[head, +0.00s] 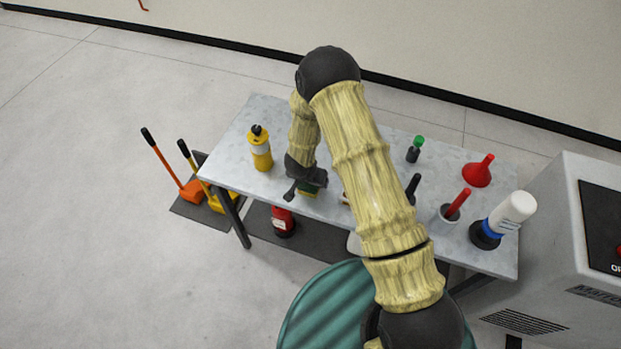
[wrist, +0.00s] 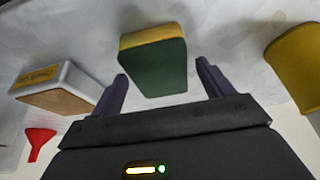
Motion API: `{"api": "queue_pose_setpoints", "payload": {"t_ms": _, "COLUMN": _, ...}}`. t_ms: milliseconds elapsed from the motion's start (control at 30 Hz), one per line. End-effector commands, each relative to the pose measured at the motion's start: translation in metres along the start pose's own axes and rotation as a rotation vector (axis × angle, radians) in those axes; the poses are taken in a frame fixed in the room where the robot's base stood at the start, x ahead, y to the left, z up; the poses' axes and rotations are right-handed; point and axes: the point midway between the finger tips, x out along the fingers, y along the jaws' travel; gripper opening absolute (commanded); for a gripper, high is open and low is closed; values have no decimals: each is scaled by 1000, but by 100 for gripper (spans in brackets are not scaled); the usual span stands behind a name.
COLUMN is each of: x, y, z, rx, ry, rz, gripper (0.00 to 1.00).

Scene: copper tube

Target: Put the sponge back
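The sponge (wrist: 153,70) is a block with a dark green face and a yellow layer, on the grey table in the wrist view. My gripper (wrist: 163,72) is open, with one dark finger on each side of the sponge. My arm hides part of the table.
A yellow bottle (head: 260,150) stands left on the table (head: 236,172). A white box with a tan face (wrist: 62,88) is near the sponge. A green drum (head: 318,308) stands in front.

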Motion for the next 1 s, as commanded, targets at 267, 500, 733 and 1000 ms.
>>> {"api": "queue_pose_setpoints", "payload": {"t_ms": 267, "x": -7, "y": -1, "z": -1, "rx": 0, "ry": 2, "rz": -1, "gripper": 79}}
{"api": "queue_pose_setpoints", "payload": {"t_ms": 500, "x": -40, "y": -1, "z": -1, "rx": -1, "ry": 3, "rz": -2, "gripper": 79}}
{"api": "queue_pose_setpoints", "payload": {"t_ms": 733, "x": -85, "y": -1, "z": -2, "rx": -2, "ry": 3, "rz": -2, "gripper": 79}}
{"api": "queue_pose_setpoints", "payload": {"t_ms": 1000, "x": -119, "y": 0, "z": -1, "rx": 0, "ry": 1, "rz": 0, "gripper": 79}}
